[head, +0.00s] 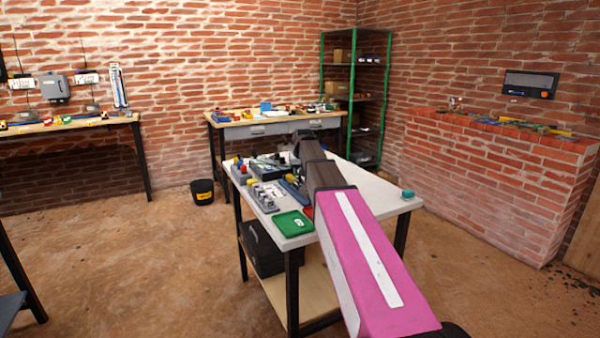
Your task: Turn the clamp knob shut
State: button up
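My arm reaches from the lower right across the white-topped table (345,178). Its far end, with my gripper (290,158), is small and dark over the back part of the table, among the tools there. I cannot make out its fingers or whether they hold anything. I cannot pick out the clamp knob for sure. A grey fixture with several metal parts (265,197) lies on the left side of the table, with a small yellow piece (251,181) behind it. A round teal piece (407,194) sits alone at the right corner. My arm hides part of the tabletop.
A green tray (293,223) lies at the table's front left. A dark case (262,248) is on the lower shelf. A drawer bench (270,128) and a green-framed rack (356,100) stand behind. A black bucket (202,191) is on the floor. The floor at left is clear.

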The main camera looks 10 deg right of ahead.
jog(key=o, duration=0.6)
jog(key=shift+o, duration=0.2)
